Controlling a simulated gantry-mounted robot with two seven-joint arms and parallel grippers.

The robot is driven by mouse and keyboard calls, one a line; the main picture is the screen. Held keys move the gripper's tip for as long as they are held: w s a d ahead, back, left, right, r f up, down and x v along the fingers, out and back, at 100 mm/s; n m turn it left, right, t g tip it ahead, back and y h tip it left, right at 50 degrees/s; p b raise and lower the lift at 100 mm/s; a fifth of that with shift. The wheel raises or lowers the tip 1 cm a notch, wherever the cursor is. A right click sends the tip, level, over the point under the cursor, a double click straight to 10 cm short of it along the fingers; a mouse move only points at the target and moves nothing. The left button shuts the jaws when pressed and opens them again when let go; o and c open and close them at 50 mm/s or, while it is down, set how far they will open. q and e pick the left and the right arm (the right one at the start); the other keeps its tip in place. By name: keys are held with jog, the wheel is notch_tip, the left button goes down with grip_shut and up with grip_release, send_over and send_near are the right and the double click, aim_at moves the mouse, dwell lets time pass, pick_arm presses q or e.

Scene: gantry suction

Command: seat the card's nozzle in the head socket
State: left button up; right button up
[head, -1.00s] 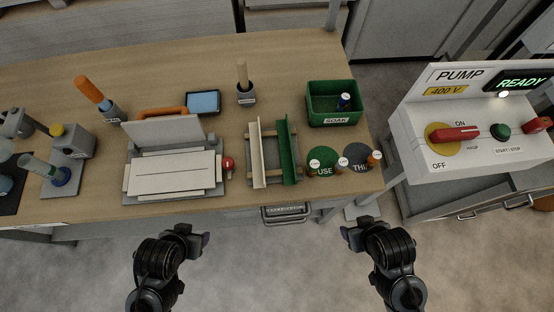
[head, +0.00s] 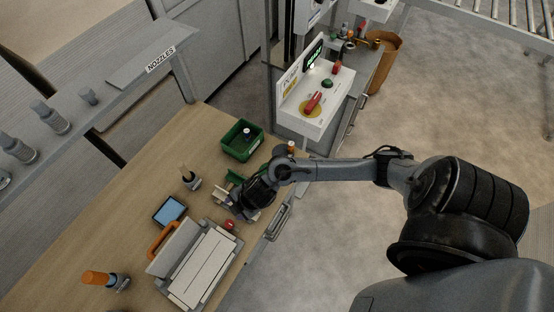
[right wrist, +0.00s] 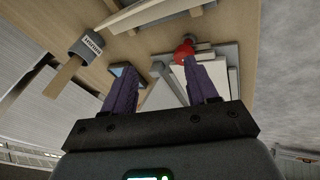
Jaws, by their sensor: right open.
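My right arm comes in from the right in the head view; its gripper (head: 228,205) is above the bench by the green-and-cream rails (head: 232,178). In the right wrist view my right gripper (right wrist: 158,82) is open and empty, with a red knob (right wrist: 183,50) beyond the right finger. A dark green bin (head: 242,140) holds a small dark-bodied, white-topped piece (head: 246,132). An orange-topped piece (head: 291,148) stands by the arm. Several grey nozzles (head: 48,115) stand on the NOZZLES shelf. A blue-screened tablet (head: 170,210) is unreadable. I cannot identify the head socket. My left gripper is out of view.
A grey-white hinged press (head: 205,265) with an orange handle lies close to my right gripper. A labelled pot (head: 190,180) with a stick stands behind. The pump box (head: 318,95) is beyond the bench end. Bare wood (head: 110,235) is free at left.

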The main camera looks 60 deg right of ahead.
jog(key=d, duration=0.4)
jog(key=d+n+g, duration=0.1)
jog(key=d, duration=0.3)
jog(key=d+f+g+h, duration=0.1)
jog(key=d, duration=0.3)
jog(key=shift+w+n, duration=0.3)
jog(key=shift+n, duration=0.1)
jog(key=s+d+g, duration=0.1)
jog(key=d, duration=0.3)
jog(key=s+d+r+g, duration=0.1)
jog(key=d, duration=0.3)
jog(key=s+d+r+g+h, duration=0.1)
jog(key=d, duration=0.3)
jog(key=shift+d+r+m, duration=0.25)
jog(key=shift+d+m, duration=0.05)
jog(key=shift+d, duration=0.05)
notch_tip(320, 180, down, 4)
jog(key=shift+s+d+r, duration=0.1)
jog(key=shift+s+d, duration=0.05)
jog(key=shift+s+a+f, duration=0.1)
jog(key=shift+a+f, duration=0.05)
jog(key=shift+f, duration=1.2)
jog(key=shift+s+a+f, duration=0.1)
jog(key=shift+a+f, duration=0.05)
jog(key=shift+f, duration=1.2)
jog(key=shift+w+f, duration=0.1)
jog(key=shift+f, duration=0.45)
grip_shut()
